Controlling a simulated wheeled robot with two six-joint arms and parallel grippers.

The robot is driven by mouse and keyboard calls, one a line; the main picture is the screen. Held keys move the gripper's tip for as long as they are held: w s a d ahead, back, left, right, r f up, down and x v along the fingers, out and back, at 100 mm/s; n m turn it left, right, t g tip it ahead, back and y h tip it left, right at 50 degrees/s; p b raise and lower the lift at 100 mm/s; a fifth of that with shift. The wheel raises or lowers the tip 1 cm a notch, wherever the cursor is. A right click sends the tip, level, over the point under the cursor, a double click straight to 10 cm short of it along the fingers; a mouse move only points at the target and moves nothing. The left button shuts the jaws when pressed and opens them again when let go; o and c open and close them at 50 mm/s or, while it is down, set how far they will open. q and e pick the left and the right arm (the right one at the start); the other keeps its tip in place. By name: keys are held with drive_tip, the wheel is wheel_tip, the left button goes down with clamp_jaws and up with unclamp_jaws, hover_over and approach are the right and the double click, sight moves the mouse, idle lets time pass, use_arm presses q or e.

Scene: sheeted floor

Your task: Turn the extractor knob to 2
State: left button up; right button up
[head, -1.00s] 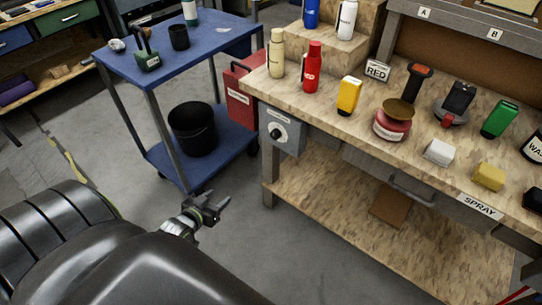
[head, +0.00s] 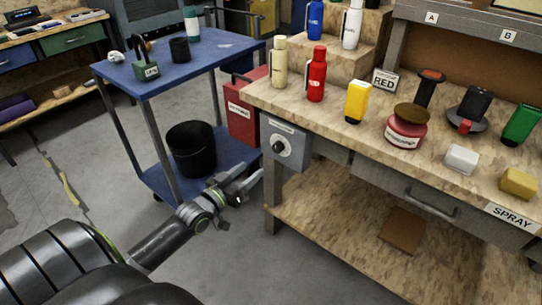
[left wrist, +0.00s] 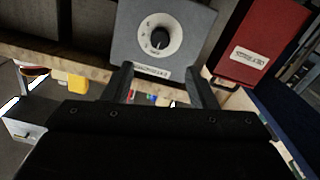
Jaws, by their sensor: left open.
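The extractor knob (head: 278,146) is a dark knob on a pale round dial, on a grey box (head: 298,149) fixed to the front left of the workbench. In the left wrist view the knob (left wrist: 159,38) shows inside its dial, with the box's label beside it; the dial marks are too small to read surely. My left gripper (head: 251,184) is open and empty, left of and below the box in the head view, apart from the knob. In the left wrist view its two fingers (left wrist: 161,86) point toward the box. My right gripper is out of view.
A blue cart (head: 178,75) with a black bucket (head: 191,149) and a red box (head: 243,113) stands left of the bench. Several bottles, including a red bottle (head: 317,75), stand on the bench top (head: 340,124). Floor in front is clear.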

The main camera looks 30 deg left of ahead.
sight(276, 149)
use_arm(q)
drive_tip(key=w+b, duration=0.1)
drive_tip(key=w, duration=0.2)
drive_tip(key=w+b, duration=0.1)
drive_tip(key=w, duration=0.2)
drive_tip(key=w+b, duration=0.1)
drive_tip(key=w, duration=0.2)
drive_tip(key=shift+w+d+f, duration=0.1)
drive_tip(key=shift+w+d, duration=0.1)
drive_tip(key=shift+d, duration=0.15)
drive_tip(key=shift+w, duration=0.65)
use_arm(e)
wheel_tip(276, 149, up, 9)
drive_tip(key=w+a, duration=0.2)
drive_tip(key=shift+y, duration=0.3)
use_arm(q)
drive_tip(key=shift+c, duration=0.4)
drive_tip(key=c, duration=0.9)
